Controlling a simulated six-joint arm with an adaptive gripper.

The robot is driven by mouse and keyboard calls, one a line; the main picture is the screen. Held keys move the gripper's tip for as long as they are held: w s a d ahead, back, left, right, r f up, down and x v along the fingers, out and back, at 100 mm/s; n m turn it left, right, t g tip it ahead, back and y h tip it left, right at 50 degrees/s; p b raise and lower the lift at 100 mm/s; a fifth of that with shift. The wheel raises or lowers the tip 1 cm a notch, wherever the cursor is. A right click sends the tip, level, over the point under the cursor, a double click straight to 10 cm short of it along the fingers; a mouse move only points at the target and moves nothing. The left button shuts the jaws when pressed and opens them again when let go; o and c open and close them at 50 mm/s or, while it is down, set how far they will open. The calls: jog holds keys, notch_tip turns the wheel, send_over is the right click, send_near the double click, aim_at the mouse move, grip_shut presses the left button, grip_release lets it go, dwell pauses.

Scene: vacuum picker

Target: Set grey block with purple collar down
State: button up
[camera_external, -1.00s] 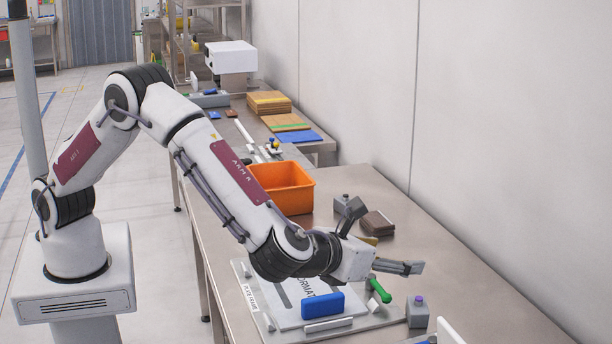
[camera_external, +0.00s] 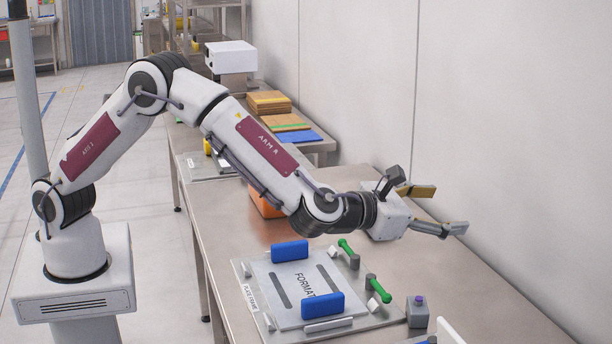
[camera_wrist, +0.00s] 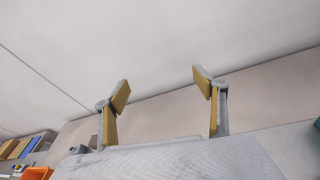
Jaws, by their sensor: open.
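The grey block with the purple collar (camera_external: 417,312) stands upright on the table, right of the fixture plate, in the external view. My gripper (camera_external: 440,208) is raised above the table behind the block, clearly apart from it. Its fingers are spread and nothing is between them. In the wrist view my gripper (camera_wrist: 165,100) shows two open yellow-padded fingers against the wall. The block is not seen in the wrist view.
The fixture plate (camera_external: 245,278) carries a sheet marked FORMAT, blue blocks (camera_external: 323,305) and green-handled clamps (camera_external: 378,289). An orange bin (camera_external: 264,205) is partly hidden behind my arm. The wall (camera_external: 520,120) runs along the table's right side.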

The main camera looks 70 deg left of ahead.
jog(key=w+d+m+h, duration=0.2)
jog(key=d+m+h, duration=0.3)
jog(key=m, duration=0.4)
jog(key=m+g+y, duration=0.1)
jog(key=m+g, duration=0.8)
jog(key=m, duration=1.8)
send_near(415, 306)
jog(key=w+d+f, duration=0.1)
jog(key=f, duration=0.1)
jog(key=shift+m+y, duration=0.3)
jog(key=shift+m, duration=0.2)
jog(key=shift+x, duration=1.3)
jog(key=shift+w+a, duration=0.1)
jog(key=shift+w, duration=0.05)
